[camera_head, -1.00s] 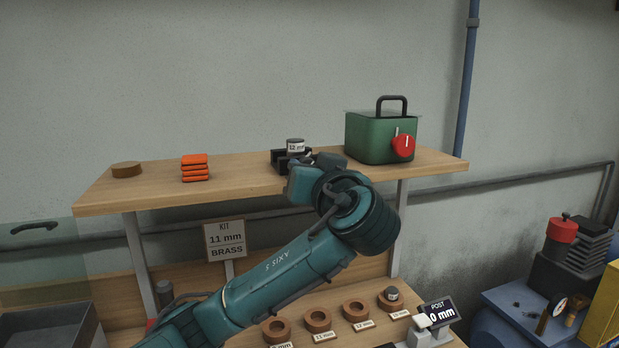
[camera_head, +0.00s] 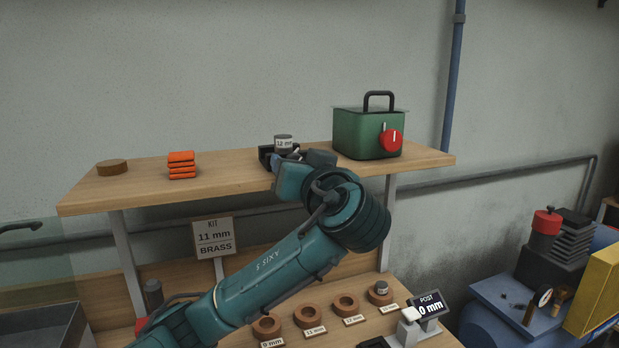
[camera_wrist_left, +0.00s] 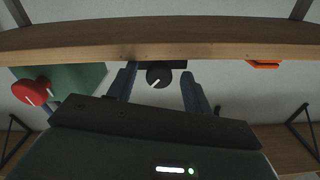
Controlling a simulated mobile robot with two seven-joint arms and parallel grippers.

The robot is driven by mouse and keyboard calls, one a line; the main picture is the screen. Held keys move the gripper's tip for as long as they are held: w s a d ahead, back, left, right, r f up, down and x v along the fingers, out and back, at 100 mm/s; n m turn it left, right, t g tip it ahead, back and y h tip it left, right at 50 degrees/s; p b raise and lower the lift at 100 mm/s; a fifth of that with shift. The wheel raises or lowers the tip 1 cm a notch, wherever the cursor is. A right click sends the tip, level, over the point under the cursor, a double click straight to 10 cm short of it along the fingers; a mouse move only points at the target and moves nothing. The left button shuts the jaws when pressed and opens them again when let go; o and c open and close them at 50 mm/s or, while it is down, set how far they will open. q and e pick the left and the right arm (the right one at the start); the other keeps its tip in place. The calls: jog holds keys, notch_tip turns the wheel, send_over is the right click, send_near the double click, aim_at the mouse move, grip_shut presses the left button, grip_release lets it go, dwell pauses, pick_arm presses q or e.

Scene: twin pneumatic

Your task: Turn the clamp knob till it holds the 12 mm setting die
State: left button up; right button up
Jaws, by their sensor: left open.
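The 12 mm setting die (camera_head: 284,142), a grey cylinder with a white label, sits upright in the black clamp (camera_head: 264,155) on the upper shelf. The clamp knob (camera_wrist_left: 158,78) shows in the left wrist view as a dark disc with a white pointer line. My left gripper (camera_wrist_left: 158,88) is open, with one finger on each side of the knob; I cannot tell whether they touch it. In the head view my left gripper (camera_head: 299,156) is at the clamp's front, and my wrist hides the knob. My right gripper is in neither view.
A green box with a red knob (camera_head: 367,134) stands right of the clamp. Orange blocks (camera_head: 181,165) and a brown disc (camera_head: 112,167) lie to the left on the shelf (camera_head: 230,178). Below are ring holders (camera_head: 309,314), a kit sign (camera_head: 214,237) and a post display (camera_head: 430,304).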

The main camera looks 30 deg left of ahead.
pick_arm(q)
jog(key=b+v, duration=0.2)
jog(key=v, duration=1)
jog(key=shift+s+d, duration=0.2)
jog(key=shift+d, duration=0.05)
